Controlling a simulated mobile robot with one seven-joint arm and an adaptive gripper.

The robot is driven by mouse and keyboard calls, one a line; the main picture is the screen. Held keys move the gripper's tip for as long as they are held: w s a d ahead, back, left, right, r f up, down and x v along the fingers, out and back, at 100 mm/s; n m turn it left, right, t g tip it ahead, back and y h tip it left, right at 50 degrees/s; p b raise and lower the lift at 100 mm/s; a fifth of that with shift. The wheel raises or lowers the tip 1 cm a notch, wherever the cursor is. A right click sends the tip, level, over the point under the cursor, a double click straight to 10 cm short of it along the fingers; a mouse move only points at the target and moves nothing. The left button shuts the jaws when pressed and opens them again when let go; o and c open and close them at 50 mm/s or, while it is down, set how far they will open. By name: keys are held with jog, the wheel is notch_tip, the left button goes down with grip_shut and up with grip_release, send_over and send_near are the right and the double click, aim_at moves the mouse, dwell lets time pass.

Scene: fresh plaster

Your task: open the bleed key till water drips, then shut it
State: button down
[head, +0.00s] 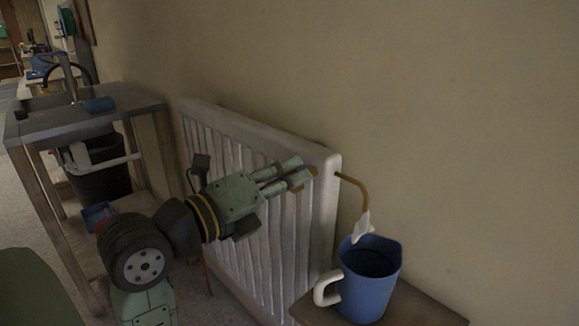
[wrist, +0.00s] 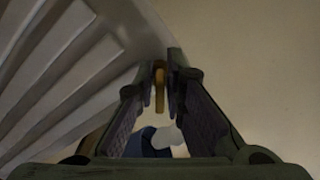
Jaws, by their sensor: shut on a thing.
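The white ribbed radiator (head: 250,135) stands along the wall. My gripper (head: 306,172) is at its upper right end, shut on the small brass bleed key (wrist: 159,88), which shows between the fingertips in the wrist view. Which way the key is turned is hard to tell. A thin bent brass tube (head: 355,184) curves out and down from the radiator's end. A pale, ragged piece (head: 361,228), like cloth, hangs at its lower end. Below it stands a blue jug (head: 366,290) with a white handle, dark inside. I see no clear water drops.
The jug stands on a small wooden table (head: 425,312) at the lower right. A grey-topped sink bench (head: 60,122) with a tap is at the left, with a dark bin (head: 100,180) under it. The wall right of the radiator is bare.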

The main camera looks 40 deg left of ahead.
jog(key=shift+a+n+p, duration=0.1)
jog(key=shift+n+p, duration=0.2)
jog(key=shift+n, duration=0.4)
jog(key=c, duration=1.8)
grip_release()
jog(key=shift+o, duration=0.2)
jog(key=s, duration=1.2)
jog(key=shift+a, duration=0.4)
